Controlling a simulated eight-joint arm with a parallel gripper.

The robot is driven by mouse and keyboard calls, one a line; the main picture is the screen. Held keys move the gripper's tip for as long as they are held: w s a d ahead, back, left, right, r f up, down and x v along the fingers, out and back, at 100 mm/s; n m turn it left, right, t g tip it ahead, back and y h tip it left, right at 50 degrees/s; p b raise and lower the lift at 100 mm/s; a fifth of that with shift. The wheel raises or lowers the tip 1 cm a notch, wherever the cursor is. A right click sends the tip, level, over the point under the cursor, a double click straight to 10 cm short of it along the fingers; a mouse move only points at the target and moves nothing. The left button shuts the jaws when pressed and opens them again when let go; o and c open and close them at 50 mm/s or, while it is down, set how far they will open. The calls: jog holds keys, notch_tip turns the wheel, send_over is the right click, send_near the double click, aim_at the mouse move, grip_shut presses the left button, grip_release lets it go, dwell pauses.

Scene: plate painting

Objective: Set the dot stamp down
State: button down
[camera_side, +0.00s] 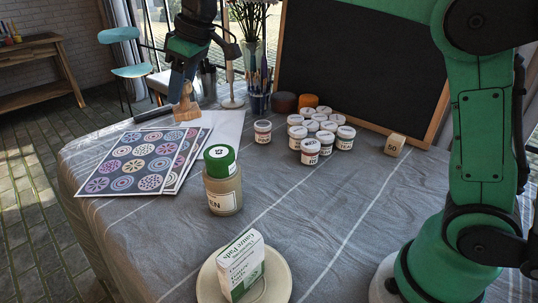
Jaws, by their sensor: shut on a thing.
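The dot stamp (186,108) is a light wooden stamp with a knob-like handle. It is upright at the back left of the table, just beyond the patterned sheets. My gripper (184,88) reaches down from above and is shut on the stamp's upper part. The fingers partly hide the top of the handle. I cannot tell whether the stamp's base touches the surface below it.
Patterned sheets (140,160) lie at left. A green-capped jar (222,192) stands mid-table, with a small box (240,262) on a plate (277,280) in front. Several paint jars (310,151), a wooden cube (394,144) and a blackboard (350,65) are behind.

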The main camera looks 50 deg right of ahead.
jog(key=s+d+m+h, duration=0.2)
jog(key=d+m, duration=0.2)
jog(key=d, duration=1.3)
jog(key=shift+t, duration=0.3)
jog(key=shift+s+a+f, duration=0.1)
jog(key=shift+f, duration=4.9)
jog(key=shift+s+a+f, duration=0.1)
jog(key=shift+f, duration=4.9)
jog(key=shift+c, duration=2.1)
grip_release()
jog(key=shift+f, duration=0.15)
